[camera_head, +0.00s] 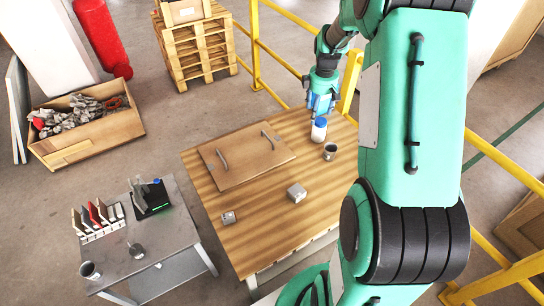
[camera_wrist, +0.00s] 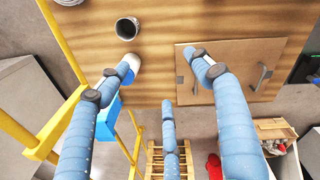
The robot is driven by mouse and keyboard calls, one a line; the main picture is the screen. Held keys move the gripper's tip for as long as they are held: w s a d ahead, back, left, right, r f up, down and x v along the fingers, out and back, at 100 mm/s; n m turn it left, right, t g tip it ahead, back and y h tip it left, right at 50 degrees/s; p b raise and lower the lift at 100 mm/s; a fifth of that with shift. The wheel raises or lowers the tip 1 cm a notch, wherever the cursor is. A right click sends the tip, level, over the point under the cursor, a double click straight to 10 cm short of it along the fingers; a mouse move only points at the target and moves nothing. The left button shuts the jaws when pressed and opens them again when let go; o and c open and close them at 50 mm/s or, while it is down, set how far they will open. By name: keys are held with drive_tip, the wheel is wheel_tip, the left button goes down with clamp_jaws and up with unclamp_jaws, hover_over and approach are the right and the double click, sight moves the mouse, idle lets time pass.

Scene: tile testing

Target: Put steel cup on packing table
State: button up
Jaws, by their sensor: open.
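A small grey metal cup with a dark inside (camera_head: 329,151) stands upright near the right edge of the wooden-topped table (camera_head: 265,215). It also shows at the top of the wrist view (camera_wrist: 127,28). Another metal cup (camera_head: 90,270) stands at the near left corner of the small grey metal table (camera_head: 155,240). I cannot tell from labels which table is the packing table. My gripper (camera_head: 320,108) is above the far edge of the wooden table, apart from both cups. Its blue fingers are spread and empty in the wrist view (camera_wrist: 150,65).
A white bottle with blue cap (camera_head: 319,130) stands close below my gripper. A handled wooden board (camera_head: 246,155) and two small grey blocks lie on the wooden table. A red-and-grey rack (camera_head: 98,218) occupies the metal table. Yellow railing (camera_head: 255,45) runs behind.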

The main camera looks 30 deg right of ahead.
drive_tip(key=s+a+r+m+t, duration=0.15)
drive_tip(key=s+a+r, duration=0.25)
drive_tip(key=a+r, duration=0.55)
drive_tip(key=s+a+r+m+t, duration=0.15)
drive_tip(key=s+a+r, duration=0.25)
drive_tip(key=a+r, duration=0.6)
drive_tip(key=s+a+r+m, duration=0.2)
drive_tip(key=s+a, duration=0.7)
drive_tip(key=s, duration=0.1)
drive_tip(key=s+a+r+m+t, duration=0.1)
drive_tip(key=s+a+r+m, duration=0.1)
drive_tip(key=s+a, duration=0.6)
drive_tip(key=shift+s+a+t+y, duration=0.3)
drive_tip(key=shift+s+a, duration=0.05)
drive_tip(key=shift+s, duration=0.8)
